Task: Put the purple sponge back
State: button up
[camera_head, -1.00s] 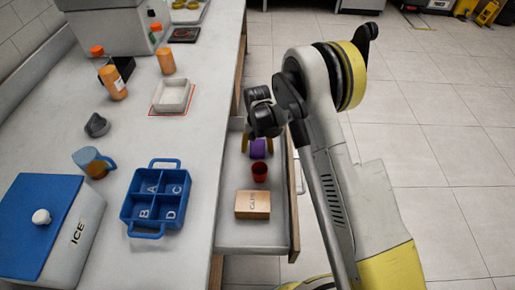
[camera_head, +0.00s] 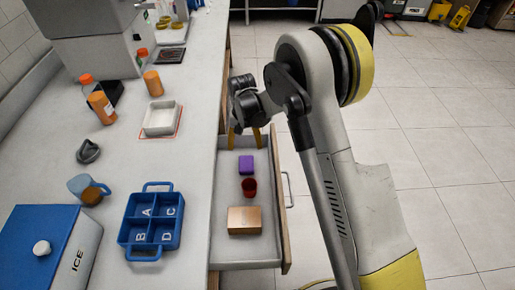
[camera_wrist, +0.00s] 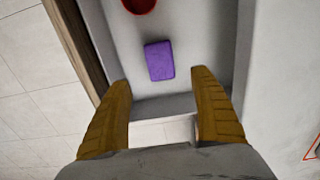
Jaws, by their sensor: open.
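The purple sponge (camera_head: 246,164) lies flat in the open drawer (camera_head: 245,251), behind the red cup. In the wrist view the purple sponge (camera_wrist: 159,61) lies ahead of the fingertips, roughly in line with the gap between them. My gripper (camera_head: 244,138) is over the back end of the drawer, just beyond the sponge. Its two yellow-brown fingers are spread open with nothing between them, as my gripper (camera_wrist: 163,82) shows in the wrist view. The sponge is apart from the fingers.
A red cup (camera_head: 249,187) and a brown box (camera_head: 244,220) are in the drawer. The counter at left holds a blue lettered caddy (camera_head: 151,223), an ice box (camera_head: 48,250), a mug (camera_head: 84,186), orange bottles (camera_head: 101,107) and a white dish (camera_head: 161,118).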

jog(key=s+d+r+t, duration=0.1)
jog(key=s+d+r, duration=0.2)
jog(key=r, duration=0.4)
jog(key=s+d+r+t, duration=0.1)
jog(key=s+d+r, duration=0.15)
jog(key=r, duration=0.45)
jog(key=s+d+r+t, duration=0.1)
jog(key=s+d+r, duration=0.1)
jog(key=d+r, duration=0.35)
jog(key=s+d+r+t, duration=0.2)
jog(key=s+d+r, duration=0.1)
jog(key=s, duration=0.6)
jog(key=s+d+r+t, duration=0.2)
jog(key=s+d+r, duration=0.1)
jog(key=s, duration=0.7)
jog(key=shift+s+d+r, duration=0.15)
jog(key=shift+s+d, duration=0.15)
jog(key=shift+d, duration=0.3)
jog(key=shift+s+a+n, duration=0.1)
jog(key=shift+n, duration=0.2)
